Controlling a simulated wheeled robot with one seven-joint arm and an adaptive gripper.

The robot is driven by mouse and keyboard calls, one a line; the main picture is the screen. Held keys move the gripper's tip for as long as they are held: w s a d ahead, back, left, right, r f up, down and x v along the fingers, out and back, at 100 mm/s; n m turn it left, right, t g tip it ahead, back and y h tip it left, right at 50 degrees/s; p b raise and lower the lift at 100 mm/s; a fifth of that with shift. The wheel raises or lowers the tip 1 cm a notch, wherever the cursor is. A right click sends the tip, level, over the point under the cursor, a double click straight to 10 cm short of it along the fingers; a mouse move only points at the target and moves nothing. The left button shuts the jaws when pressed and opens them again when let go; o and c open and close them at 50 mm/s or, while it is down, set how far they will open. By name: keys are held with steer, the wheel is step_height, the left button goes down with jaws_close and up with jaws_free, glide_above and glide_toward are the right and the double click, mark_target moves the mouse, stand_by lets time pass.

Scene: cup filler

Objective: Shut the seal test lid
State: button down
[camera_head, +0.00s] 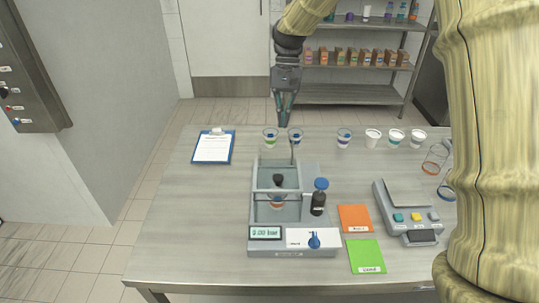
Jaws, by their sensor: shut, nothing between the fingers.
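The seal tester (290,253), a grey device with a small display and a box-like, see-through chamber (277,190), stands mid-table toward the front. A cup with an orange band and a dark knob-like part above it show inside the chamber. Grey frame bars edge the chamber; I cannot tell for sure which part is the lid or how far open it is. My gripper (284,122) points down above the back of the table, behind the chamber and apart from it. Its fingers are together and hold nothing. It is close to the cups at the back in the picture.
Several cups (344,136) stand along the back edge. A dark bottle with a blue cap (319,197) is right beside the chamber. A clipboard (213,147) lies back left; the left tabletop is clear.

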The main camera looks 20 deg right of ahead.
steer(key=p, duration=0.3)
glide_toward(280, 172)
steer(key=f, duration=0.2)
steer(key=w+f, duration=0.1)
steer(key=shift+d, duration=0.3)
steer(key=s, duration=0.1)
steer(key=s+a+f+p, duration=0.1)
steer(key=s, duration=0.1)
steer(key=shift+a+f, duration=0.25)
steer(key=shift+s+a, duration=0.1)
steer(key=shift+s, duration=0.2)
steer(key=shift+a+f, duration=0.1)
steer(key=shift+f, duration=0.1)
steer(key=shift+s+p, duration=0.1)
steer(key=shift+p, duration=0.2)
